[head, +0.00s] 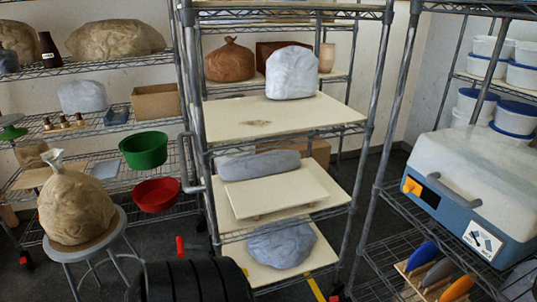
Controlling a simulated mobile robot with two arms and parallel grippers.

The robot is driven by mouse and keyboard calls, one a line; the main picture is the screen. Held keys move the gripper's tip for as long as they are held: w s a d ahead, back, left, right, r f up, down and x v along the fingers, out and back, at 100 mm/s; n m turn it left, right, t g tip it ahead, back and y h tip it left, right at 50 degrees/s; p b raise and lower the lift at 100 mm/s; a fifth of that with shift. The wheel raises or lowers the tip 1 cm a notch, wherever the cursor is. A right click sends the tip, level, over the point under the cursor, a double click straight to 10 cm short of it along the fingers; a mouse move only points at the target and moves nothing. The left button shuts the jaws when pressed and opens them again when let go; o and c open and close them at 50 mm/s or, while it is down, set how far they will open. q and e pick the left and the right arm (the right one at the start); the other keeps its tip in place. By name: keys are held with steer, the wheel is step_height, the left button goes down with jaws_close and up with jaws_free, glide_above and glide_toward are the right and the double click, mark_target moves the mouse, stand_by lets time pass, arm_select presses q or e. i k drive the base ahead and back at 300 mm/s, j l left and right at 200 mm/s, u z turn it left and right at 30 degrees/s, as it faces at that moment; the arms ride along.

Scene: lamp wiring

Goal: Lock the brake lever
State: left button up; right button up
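A small red lever (180,247) stands upright near the floor, left of the middle wire rack (212,200). Its lower end is close to a black ribbed shape, and I cannot tell exactly what it is fixed to. Another small red part (335,298) shows at the bottom picture edge, by the foot of the rack's right front post. A red part (25,258) is also at the foot of the left shelf. I cannot tell for certain which is the brake lever. Neither of my grippers is in view.
The middle rack holds boards and grey and brown wrapped lumps. A wrapped bag (76,208) sits on a stool (90,245) at left. A blue and white machine (470,190) stands on the right rack. The black ribbed shape (195,282) hides floor at the bottom.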

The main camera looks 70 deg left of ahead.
mark_target(180, 246)
steer(key=u, duration=0.5)
steer(key=j+u, duration=0.1)
steer(key=u, duration=1.3)
steer(key=j+u, duration=0.1)
steer(key=u, duration=0.85)
